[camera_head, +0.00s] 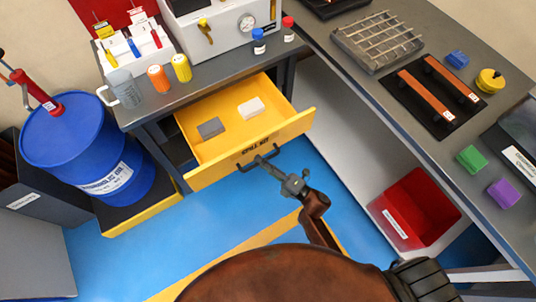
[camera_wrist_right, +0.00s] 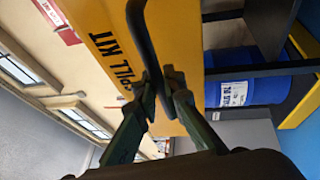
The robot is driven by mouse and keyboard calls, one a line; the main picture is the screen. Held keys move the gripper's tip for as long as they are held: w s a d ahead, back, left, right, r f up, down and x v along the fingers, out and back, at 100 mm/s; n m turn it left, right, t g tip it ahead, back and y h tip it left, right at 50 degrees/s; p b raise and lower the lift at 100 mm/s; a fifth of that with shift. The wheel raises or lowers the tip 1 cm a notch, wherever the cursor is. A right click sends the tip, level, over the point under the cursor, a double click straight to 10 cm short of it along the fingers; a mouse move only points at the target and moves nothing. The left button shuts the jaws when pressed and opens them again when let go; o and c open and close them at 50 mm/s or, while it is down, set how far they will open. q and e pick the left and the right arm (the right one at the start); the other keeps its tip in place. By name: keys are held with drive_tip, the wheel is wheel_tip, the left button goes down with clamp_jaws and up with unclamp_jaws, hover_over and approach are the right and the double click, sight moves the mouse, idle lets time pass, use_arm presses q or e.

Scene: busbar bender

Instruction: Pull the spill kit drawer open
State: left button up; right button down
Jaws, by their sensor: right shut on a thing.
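The yellow spill kit drawer (camera_head: 225,148) is pulled out from under the grey bench in the head view. A grey block (camera_head: 211,128) and a white block (camera_head: 250,108) lie inside it. Its front carries the words SPILL KIT and a dark bar handle (camera_head: 258,158). My right gripper (camera_head: 270,165) is at the handle. In the right wrist view my right gripper (camera_wrist_right: 158,90) has its two fingers closed around the dark handle (camera_wrist_right: 150,45), in front of the yellow drawer front (camera_wrist_right: 185,60). My left gripper is not in view.
A blue drum (camera_head: 75,145) stands on a yellow-edged base left of the drawer. A red bin (camera_head: 415,212) sits under the right-hand bench (camera_head: 440,130). Bottles and a jug (camera_head: 125,88) stand on the bench above the drawer. Blue floor (camera_head: 200,238) is clear in front.

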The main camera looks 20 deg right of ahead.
drive_tip(key=shift+s, duration=0.15)
drive_tip(key=c, duration=2)
unclamp_jaws()
drive_tip(key=v, duration=1.2)
drive_tip(key=shift+d+f, duration=0.1)
